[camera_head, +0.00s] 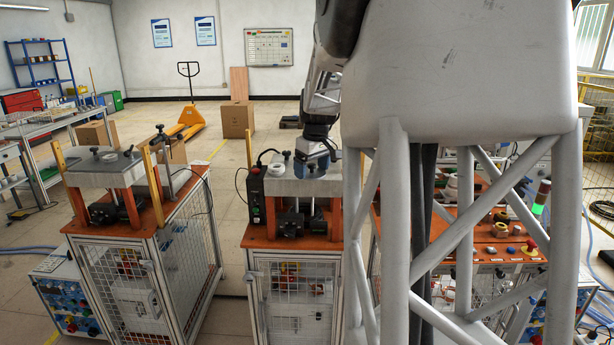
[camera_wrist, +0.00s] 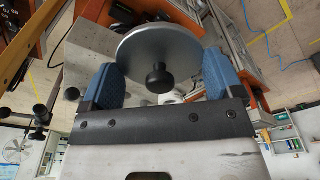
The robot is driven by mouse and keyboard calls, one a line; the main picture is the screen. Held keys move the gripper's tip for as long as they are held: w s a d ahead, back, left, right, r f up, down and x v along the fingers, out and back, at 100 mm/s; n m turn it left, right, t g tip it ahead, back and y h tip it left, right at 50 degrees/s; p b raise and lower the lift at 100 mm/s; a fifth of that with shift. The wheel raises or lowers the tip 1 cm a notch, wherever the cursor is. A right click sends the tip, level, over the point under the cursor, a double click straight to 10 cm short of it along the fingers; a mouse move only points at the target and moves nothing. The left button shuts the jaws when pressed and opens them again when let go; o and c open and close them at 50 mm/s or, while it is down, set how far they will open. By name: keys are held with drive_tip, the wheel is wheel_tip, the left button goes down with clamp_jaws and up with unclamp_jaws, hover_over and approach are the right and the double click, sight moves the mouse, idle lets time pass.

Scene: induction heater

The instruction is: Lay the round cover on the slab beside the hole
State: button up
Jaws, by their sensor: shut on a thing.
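The round cover (camera_wrist: 140,45) is a grey metal disc with a black knob (camera_wrist: 159,78) at its middle. My gripper (camera_wrist: 160,85) has its blue fingers on either side of the disc, at its rim, with the knob clear between them. In the head view my gripper (camera_head: 315,158) is low over the grey slab (camera_head: 285,186) of the middle bench. I cannot make out the cover there or tell whether it touches the slab. The hole is hidden.
A black control box (camera_head: 255,195) stands at the slab's left, with a small metal piece (camera_head: 277,169) near it. A similar bench with a grey slab (camera_head: 85,178) stands left. My column blocks much of the right side.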

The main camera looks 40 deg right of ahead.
sight(312, 176)
drive_tip(key=shift+s+a+r, duration=0.15)
drive_tip(key=shift+s+a, duration=0.75)
drive_tip(key=shift+s, duration=0.3)
drive_tip(key=shift+w+d, duration=0.1)
drive_tip(key=w+d, duration=0.3)
drive_tip(key=w, duration=0.1)
drive_tip(key=w+d+f, duration=0.1)
drive_tip(key=w+d, duration=0.2)
drive_tip(key=w, duration=0.1)
drive_tip(key=w+d, duration=0.3)
drive_tip(key=w, duration=0.1)
drive_tip(key=shift+w+d+f, duration=0.2)
drive_tip(key=shift+w+f, duration=0.05)
drive_tip(key=shift+w, duration=0.1)
drive_tip(key=shift+f, duration=1.75)
drive_tip(key=shift+f, duration=0.1)
drive_tip(key=o, duration=0.9)
drive_tip(key=shift+f, duration=0.1)
